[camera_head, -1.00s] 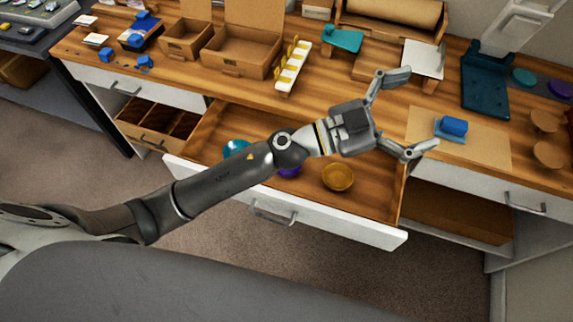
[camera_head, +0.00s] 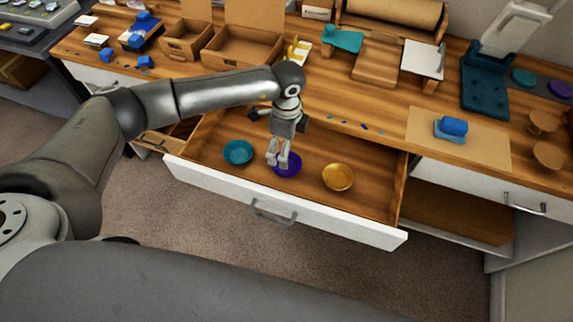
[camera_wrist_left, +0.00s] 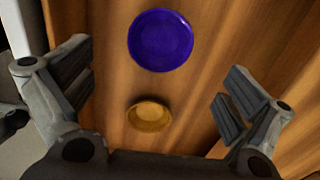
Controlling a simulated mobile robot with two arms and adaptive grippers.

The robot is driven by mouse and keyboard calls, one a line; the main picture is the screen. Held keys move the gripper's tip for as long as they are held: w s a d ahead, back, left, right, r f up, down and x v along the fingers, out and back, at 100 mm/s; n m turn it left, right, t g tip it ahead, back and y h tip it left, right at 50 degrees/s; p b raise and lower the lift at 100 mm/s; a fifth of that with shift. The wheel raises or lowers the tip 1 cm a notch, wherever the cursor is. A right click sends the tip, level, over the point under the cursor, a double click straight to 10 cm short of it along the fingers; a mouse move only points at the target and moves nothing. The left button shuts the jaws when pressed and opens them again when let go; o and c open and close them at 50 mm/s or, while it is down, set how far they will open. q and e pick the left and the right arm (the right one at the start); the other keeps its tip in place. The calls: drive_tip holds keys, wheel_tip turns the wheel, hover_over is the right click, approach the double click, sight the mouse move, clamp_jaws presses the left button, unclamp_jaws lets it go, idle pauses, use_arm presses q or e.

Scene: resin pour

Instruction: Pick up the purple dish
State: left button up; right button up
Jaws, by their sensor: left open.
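The purple dish (camera_head: 288,166) lies in the open drawer (camera_head: 212,144), between a teal dish (camera_head: 238,152) and a yellow dish (camera_head: 338,177). My left gripper (camera_head: 278,162) points down over the drawer, in front of part of the purple dish. In the left wrist view the purple dish (camera_wrist_left: 160,40) is whole, at the upper middle, past the open fingers (camera_wrist_left: 155,93). The fingers are empty and apart from it. The yellow dish (camera_wrist_left: 149,115) shows lower, between the fingers. My right gripper is not in view.
The drawer's white front (camera_head: 280,205) with its handle (camera_head: 272,212) bounds it at the near side. The worktop edge lies behind it. A blue sponge-like block (camera_head: 453,126) sits on a tan mat (camera_head: 480,143) at the right. Small coloured bits lie on the worktop.

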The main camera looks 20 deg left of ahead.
use_arm(q)
wheel_tip(320, 180, down, 8)
drive_tip(key=shift+f+p, duration=0.25)
drive_tip(key=shift+p, duration=0.15)
drive_tip(key=c, duration=1.1)
